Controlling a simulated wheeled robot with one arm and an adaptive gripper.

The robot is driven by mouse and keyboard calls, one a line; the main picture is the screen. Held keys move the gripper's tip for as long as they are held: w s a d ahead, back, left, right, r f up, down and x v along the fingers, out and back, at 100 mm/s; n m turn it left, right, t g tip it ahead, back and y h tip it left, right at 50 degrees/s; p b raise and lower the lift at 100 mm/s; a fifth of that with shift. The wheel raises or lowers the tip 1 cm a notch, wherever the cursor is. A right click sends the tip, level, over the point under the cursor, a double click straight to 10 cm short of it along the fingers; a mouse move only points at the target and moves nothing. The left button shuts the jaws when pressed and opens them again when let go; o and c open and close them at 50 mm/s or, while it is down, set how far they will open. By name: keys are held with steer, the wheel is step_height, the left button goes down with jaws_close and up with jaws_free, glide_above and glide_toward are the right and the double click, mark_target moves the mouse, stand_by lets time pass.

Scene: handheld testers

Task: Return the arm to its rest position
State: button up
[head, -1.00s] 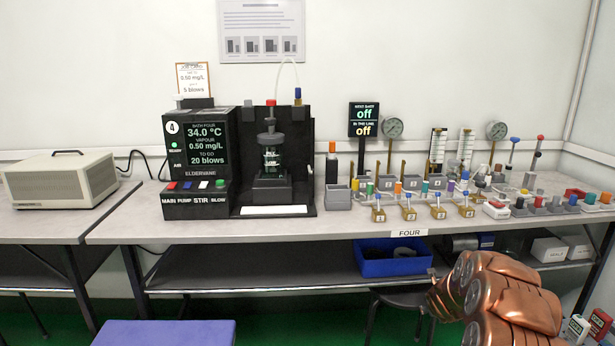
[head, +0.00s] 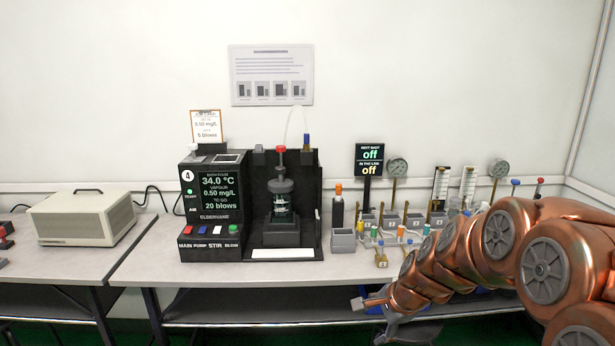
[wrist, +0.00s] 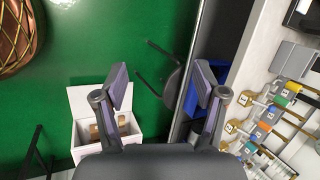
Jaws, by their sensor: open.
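My copper-coloured arm reaches in from the right in the head view and covers the right part of the bench. My gripper (head: 378,312) is at its left end, low in front of the bench's front edge. In the wrist view my gripper (wrist: 162,88) has its two fingers wide apart with nothing between them. Beyond the fingers are the green floor (wrist: 110,50) and a dark stool (wrist: 172,85). The bench edge runs along the right of that view.
The tester (head: 212,200) with its dark screen and glass vessel stands on the bench (head: 150,272). Gauges (head: 397,167), grey blocks and small brass valves stand to its right, partly behind my arm. A beige box (head: 82,218) sits at left. A white open box (wrist: 75,125) stands on the floor.

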steer(key=s+d+r+n+g+h+p, duration=0.1)
steer(key=s+r+n+p, duration=0.3)
steer(key=s, duration=0.7)
steer(key=s+d+r+n+g+h+p, duration=0.1)
steer(key=s+r+n+g+p, duration=0.2)
steer(key=s+r+n+p, duration=0.2)
steer(key=s+r+n+g+h+p, duration=0.1)
steer(key=s+r+n+p, duration=0.3)
steer(key=s+r, duration=0.5)
steer(key=s+n+g, duration=0.1)
steer(key=s, duration=0.9)
steer(key=shift+s+d+n, duration=0.15)
steer(key=shift+d+n, duration=0.25)
steer(key=shift+c, duration=0.4)
